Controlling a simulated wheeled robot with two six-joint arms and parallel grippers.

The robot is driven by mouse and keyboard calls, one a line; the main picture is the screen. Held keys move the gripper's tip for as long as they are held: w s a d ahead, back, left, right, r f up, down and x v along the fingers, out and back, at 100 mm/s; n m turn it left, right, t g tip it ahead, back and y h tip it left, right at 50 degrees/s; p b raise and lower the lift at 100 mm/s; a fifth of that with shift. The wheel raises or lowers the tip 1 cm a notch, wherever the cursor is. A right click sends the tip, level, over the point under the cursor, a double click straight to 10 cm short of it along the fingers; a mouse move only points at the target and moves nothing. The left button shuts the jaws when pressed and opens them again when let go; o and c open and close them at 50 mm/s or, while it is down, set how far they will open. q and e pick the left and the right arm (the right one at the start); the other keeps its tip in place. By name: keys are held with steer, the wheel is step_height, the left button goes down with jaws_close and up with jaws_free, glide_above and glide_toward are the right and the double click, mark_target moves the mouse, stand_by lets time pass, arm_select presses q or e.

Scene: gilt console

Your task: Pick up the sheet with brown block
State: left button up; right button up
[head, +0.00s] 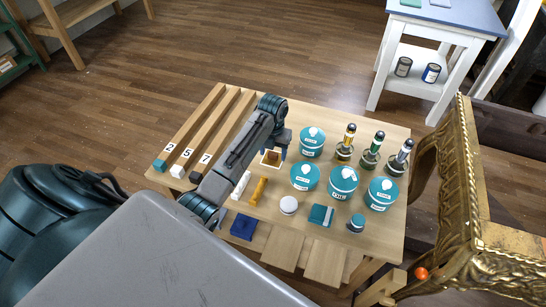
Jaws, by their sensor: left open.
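The sheet with brown block (272,158) lies on the wooden table: a small pale square with a brown block on it. It is partly hidden by my left gripper (275,148), which reaches over it from the left with the wrist above. The left gripper's fingers are spread, one on each side of the block as seen from here. I cannot tell whether they touch it. My right gripper is not in view.
Several teal tins (343,181) stand close on the right, with bottles (371,150) behind. A white round lid (289,205), an orange piece (259,190) and a blue block (243,227) lie in front. Wooden rails with numbered blocks (188,157) are left. A gilt console (460,200) borders the right.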

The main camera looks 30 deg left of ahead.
mark_target(273, 153)
arm_select(q)
steer(key=shift+c, duration=0.5)
steer(key=c, duration=1)
steer(key=shift+o, duration=0.2)
steer(key=shift+r, duration=0.1)
